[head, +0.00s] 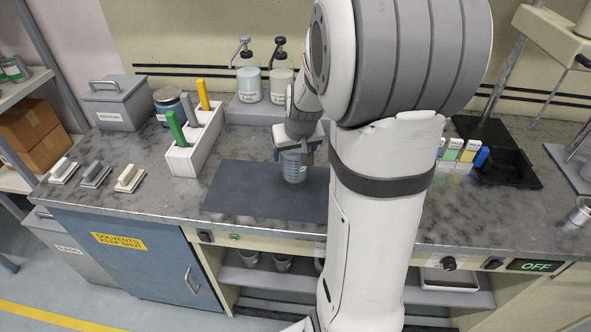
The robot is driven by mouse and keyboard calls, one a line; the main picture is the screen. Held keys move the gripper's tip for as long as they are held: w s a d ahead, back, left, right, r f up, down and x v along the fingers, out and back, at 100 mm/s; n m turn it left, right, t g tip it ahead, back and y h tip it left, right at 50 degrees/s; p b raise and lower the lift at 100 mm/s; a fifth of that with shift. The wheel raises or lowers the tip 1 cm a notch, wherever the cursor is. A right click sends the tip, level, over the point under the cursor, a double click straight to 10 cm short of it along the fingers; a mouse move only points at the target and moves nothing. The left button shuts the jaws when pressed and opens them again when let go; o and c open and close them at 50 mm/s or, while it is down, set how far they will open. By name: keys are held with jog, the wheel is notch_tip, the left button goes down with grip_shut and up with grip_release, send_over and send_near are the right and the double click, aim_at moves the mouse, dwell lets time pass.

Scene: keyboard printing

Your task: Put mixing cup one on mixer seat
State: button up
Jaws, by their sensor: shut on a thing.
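My gripper (297,148) is shut on a translucent grey-blue cup (293,170), which is upright over the dark grey mat (245,190). I cannot tell whether the cup touches the mat or hangs just above it, and no number on it is readable. A beige machine head (562,45) on a slanted post stands at the far right, partly cut off, with thin rods hanging from it. It looks like the mixer. Its seat is not clearly visible. A small metal cup (581,210) stands at the right edge of the bench.
My arm hides the bench middle. A white rack (196,145) with green, grey and yellow handles stands left of the mat. Two pump bottles (248,80) stand behind. Several cups (282,262) are on the shelf below.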

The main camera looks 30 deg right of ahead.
aim_at(295, 169)
jog(key=shift+f, duration=3)
jog(key=shift+d+f, duration=0.1)
jog(key=shift+f, duration=0.1)
jog(key=o, duration=1.1)
jog(key=shift+s, duration=0.1)
jog(key=shift+r, duration=0.15)
